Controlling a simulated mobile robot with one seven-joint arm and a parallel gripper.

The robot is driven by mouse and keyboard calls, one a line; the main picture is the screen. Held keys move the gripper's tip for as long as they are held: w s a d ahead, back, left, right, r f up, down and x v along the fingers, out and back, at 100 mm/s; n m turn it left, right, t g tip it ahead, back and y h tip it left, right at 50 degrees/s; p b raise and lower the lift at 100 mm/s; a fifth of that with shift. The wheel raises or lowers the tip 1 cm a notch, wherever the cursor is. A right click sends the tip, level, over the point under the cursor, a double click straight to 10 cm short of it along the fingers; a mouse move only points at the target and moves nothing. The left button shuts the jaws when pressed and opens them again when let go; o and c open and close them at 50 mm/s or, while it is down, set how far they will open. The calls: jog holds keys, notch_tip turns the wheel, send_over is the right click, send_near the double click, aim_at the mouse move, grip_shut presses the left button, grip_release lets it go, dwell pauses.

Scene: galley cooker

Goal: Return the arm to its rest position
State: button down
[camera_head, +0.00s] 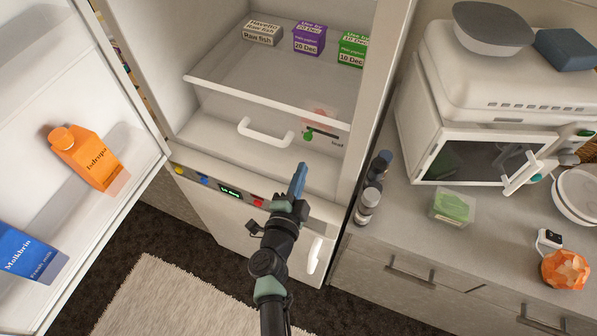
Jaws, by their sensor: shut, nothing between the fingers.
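My gripper (299,181), with blue fingers, is shut and empty. It is in front of the open fridge (265,140), near the lower edge of the fridge compartment. My dark arm reaches up from the bottom middle of the picture. The fridge drawer with a white handle (264,134) is behind and above my gripper. The fridge door (90,50) stands wide open at the left.
The door holds an orange carton (88,157) and a blue carton (25,249). Small boxes stand on the fridge shelf (270,90). At the right, a counter (400,225) bears a microwave (485,155), dark bottles (367,205) and a green-filled container (452,206). A pale rug (160,300) lies below.

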jog(key=shift+w, duration=0.15)
dwell(0.3)
jog(key=w+a+r+n+t+y+b, duration=0.25)
jog(key=r+n+y, duration=0.2)
jog(key=r, duration=1.35)
jog(key=w+a+r+n+t+y+b, duration=0.15)
jog(key=r+n+t+y, duration=0.35)
jog(key=r, duration=1.4)
jog(key=s+d+r+n+t+h, duration=0.1)
jog(key=s+d+r+n+h, duration=0.1)
jog(key=s+r, duration=0.7)
jog(key=s+d+r+n+t+h+b, duration=0.1)
jog(key=s+d+r+h, duration=0.4)
jog(key=s+r, duration=0.5)
notch_tip(320, 180, up, 3)
jog(key=shift+d+n+t, duration=0.3)
jog(key=shift+n+t, duration=0.35)
jog(key=shift+n, duration=0.5)
